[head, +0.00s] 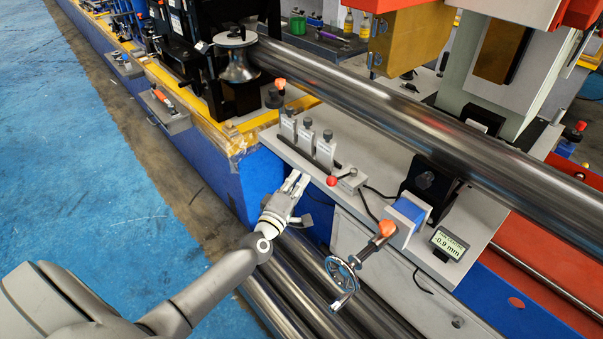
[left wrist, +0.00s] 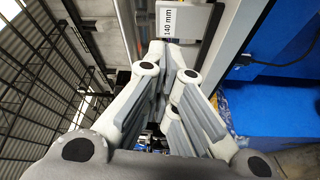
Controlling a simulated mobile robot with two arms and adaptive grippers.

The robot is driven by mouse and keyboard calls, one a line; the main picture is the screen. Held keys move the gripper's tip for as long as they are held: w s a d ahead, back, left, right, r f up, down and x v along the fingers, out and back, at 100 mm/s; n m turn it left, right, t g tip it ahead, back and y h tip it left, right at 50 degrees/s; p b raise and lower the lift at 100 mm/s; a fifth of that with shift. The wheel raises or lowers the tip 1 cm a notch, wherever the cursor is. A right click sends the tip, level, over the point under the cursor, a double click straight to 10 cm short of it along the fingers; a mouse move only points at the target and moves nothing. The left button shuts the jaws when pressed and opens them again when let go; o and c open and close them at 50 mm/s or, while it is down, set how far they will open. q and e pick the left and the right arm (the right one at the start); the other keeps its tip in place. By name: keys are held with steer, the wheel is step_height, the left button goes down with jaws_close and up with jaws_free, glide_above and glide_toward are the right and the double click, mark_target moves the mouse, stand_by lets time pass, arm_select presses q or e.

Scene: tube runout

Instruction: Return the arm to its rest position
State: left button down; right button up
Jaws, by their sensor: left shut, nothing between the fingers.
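My left arm (head: 215,278) reaches in from the lower left in the head view. Its gripper (head: 296,181) is shut and empty, at the front edge of the grey plate (head: 350,207), just in front of a row of three grey blocks (head: 306,137). I cannot tell whether the fingertips touch the plate. In the left wrist view the gripper (left wrist: 172,48) points toward a white block labelled 140 mm (left wrist: 183,20), with nothing seen between the fingers. My right gripper is not in view.
A display (head: 449,243) reads -0.9 mm. A long steel tube (head: 400,122) crosses behind. More tubes (head: 290,285) lie below the plate. The blue floor (head: 75,190) at left is clear.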

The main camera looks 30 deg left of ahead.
arm_select(q)
steer(key=s+d, duration=0.1)
steer(key=s, duration=0.5)
steer(key=shift+d+f, duration=0.2)
steer(key=shift+d, duration=0.1)
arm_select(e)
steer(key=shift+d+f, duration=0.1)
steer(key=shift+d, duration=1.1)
